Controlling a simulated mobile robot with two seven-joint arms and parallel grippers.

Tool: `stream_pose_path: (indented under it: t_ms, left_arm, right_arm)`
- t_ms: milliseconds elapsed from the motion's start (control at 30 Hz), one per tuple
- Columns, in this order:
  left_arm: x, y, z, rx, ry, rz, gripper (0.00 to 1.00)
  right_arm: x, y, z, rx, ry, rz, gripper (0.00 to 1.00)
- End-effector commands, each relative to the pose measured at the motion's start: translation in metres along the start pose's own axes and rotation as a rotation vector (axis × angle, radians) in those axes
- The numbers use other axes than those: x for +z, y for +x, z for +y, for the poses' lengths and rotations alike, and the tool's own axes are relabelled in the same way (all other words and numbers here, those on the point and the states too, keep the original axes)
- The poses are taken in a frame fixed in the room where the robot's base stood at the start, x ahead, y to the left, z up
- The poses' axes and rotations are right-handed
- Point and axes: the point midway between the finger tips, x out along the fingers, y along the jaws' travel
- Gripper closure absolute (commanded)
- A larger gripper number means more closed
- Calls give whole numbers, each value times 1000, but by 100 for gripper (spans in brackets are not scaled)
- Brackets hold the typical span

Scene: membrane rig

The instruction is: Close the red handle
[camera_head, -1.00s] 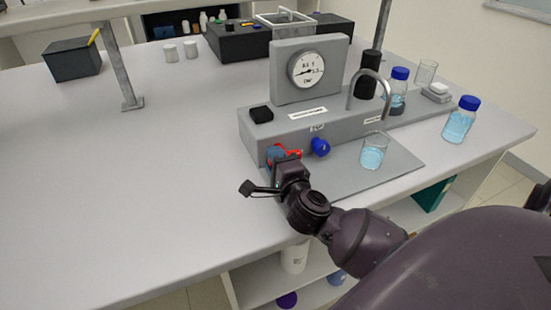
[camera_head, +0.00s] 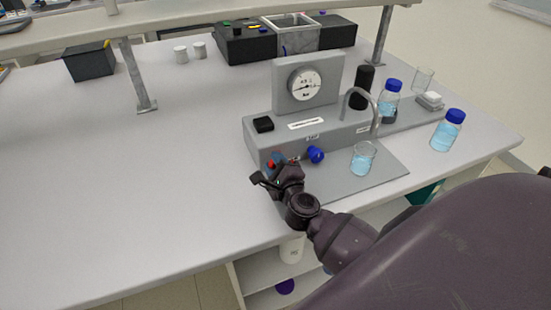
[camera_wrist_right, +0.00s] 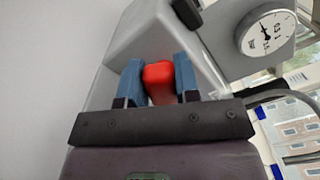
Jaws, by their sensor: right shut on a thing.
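The red handle (camera_head: 271,165) is at the left front of the grey membrane rig (camera_head: 290,125), mostly hidden by my right gripper (camera_head: 277,163) in the head view. In the right wrist view the red handle (camera_wrist_right: 159,82) shows between the two blue fingers of my right gripper (camera_wrist_right: 159,84), which is shut on it. A round blue knob (camera_head: 316,154) is on the rig's front to the right of the handle. My left gripper is not in view.
A beaker of blue liquid (camera_head: 363,158) stands on the rig's plate under a curved metal spout (camera_head: 362,95). A pressure gauge (camera_head: 304,84) faces front on top. Blue-capped bottles (camera_head: 447,130) stand to the right. The bench (camera_head: 130,190) to the left is clear.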

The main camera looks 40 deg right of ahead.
Motion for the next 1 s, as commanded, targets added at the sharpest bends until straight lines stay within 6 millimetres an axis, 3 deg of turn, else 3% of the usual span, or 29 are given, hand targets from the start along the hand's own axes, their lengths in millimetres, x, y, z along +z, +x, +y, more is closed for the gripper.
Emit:
stream_pose_path:
  t_ms: [200,1000]
  left_arm:
    - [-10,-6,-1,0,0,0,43]
    - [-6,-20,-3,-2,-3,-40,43]
  right_arm:
    - [0,-1,-5,3,194,4,94]
    - [-11,-1,-19,2,903,4,94]
